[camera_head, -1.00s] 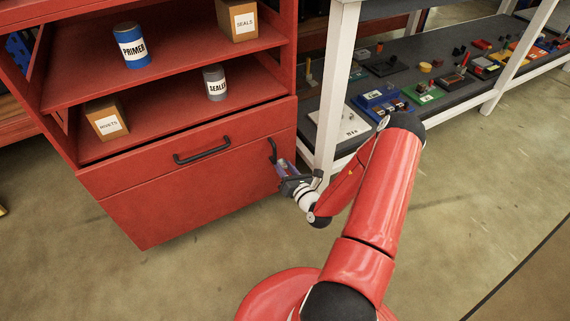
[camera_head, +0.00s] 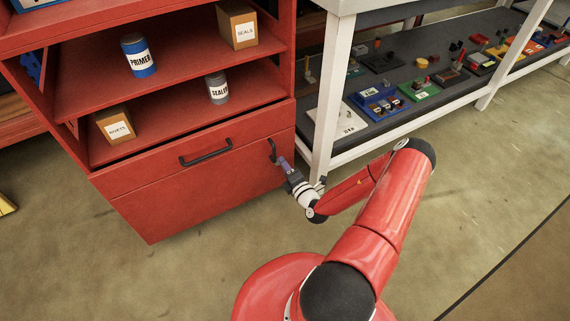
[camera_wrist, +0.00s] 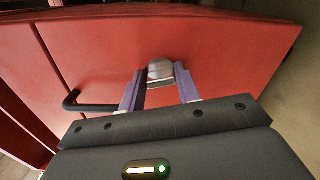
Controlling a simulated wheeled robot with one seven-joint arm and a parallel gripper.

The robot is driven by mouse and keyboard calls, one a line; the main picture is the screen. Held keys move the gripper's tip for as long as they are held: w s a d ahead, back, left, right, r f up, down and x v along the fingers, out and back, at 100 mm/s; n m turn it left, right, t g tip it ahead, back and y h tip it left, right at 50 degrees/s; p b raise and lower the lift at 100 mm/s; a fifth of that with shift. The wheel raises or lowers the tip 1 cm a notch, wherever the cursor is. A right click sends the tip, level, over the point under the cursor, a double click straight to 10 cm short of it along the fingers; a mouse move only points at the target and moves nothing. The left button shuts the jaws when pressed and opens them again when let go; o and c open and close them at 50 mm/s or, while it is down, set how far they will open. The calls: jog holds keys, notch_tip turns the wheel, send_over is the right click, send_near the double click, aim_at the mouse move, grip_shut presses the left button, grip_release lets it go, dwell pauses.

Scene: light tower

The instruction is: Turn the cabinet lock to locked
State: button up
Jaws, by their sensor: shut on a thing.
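The red cabinet (camera_head: 150,205) stands at the left in the head view, with its lower front closed. Its lock (camera_wrist: 160,70) shows in the wrist view as a small grey, rounded knob on the red front. My gripper (camera_head: 284,164) is at the lower right part of the cabinet front, its purple fingers pointing at the panel. In the wrist view, my gripper (camera_wrist: 160,78) has a finger on either side of the lock and is shut on it. The gripper hides the lock in the head view, and I cannot read any lock marking.
A white-framed shelf (camera_head: 323,140) stands close on the right. The floor in front is clear.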

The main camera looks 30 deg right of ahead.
jog(key=shift+m+p, duration=0.35)
jog(key=shift+m, duration=0.95)
jog(key=shift+f, duration=0.1)
jog(key=o, duration=1)
jog(key=s, duration=0.7)
jog(key=shift+s+d, duration=0.1)
jog(key=shift+s, duration=0.3)
